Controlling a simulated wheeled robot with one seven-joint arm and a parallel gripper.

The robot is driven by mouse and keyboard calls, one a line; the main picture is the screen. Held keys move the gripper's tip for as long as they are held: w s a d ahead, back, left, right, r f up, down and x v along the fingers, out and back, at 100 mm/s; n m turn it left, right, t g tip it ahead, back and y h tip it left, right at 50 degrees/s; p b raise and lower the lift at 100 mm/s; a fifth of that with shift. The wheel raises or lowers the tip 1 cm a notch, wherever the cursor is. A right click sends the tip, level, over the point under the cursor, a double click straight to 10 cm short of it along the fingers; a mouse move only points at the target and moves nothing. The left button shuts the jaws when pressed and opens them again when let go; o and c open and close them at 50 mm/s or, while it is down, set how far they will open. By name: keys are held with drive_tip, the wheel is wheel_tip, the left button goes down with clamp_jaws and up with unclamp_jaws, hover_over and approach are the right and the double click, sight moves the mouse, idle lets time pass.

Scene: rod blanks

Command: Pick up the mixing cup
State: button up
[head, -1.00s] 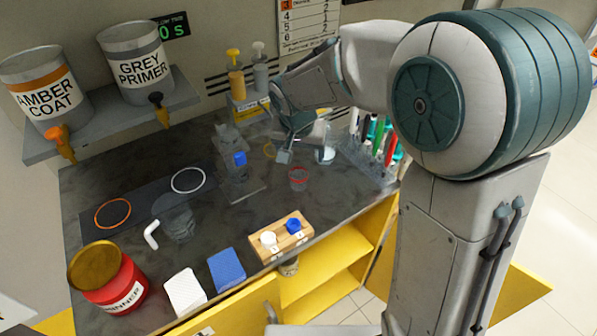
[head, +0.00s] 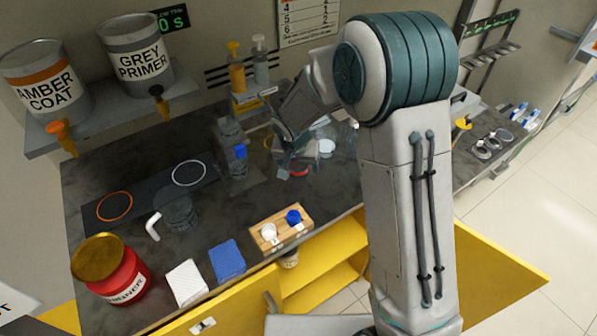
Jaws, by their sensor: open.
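Several clear vessels are in the head view, and I cannot tell for certain which is the mixing cup. A clear cup with a red ring (head: 301,172) stands on the dark worktop and is partly hidden by my gripper. A larger clear cup (head: 180,213) stands at the left, beside a white bent piece (head: 152,227). My gripper (head: 284,172) is open, low over the worktop, just left of and in front of the red-ringed cup. Whether they touch is unclear.
A clear bottle with a blue part (head: 238,152) stands left of my gripper. A wooden block (head: 283,228) with a white and a blue cap sits at the front edge. A red thinner can (head: 108,275), white pad (head: 186,283) and blue pad (head: 227,260) are front left.

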sight(299, 168)
drive_tip(key=shift+x, duration=1.5)
drive_tip(key=c, duration=1)
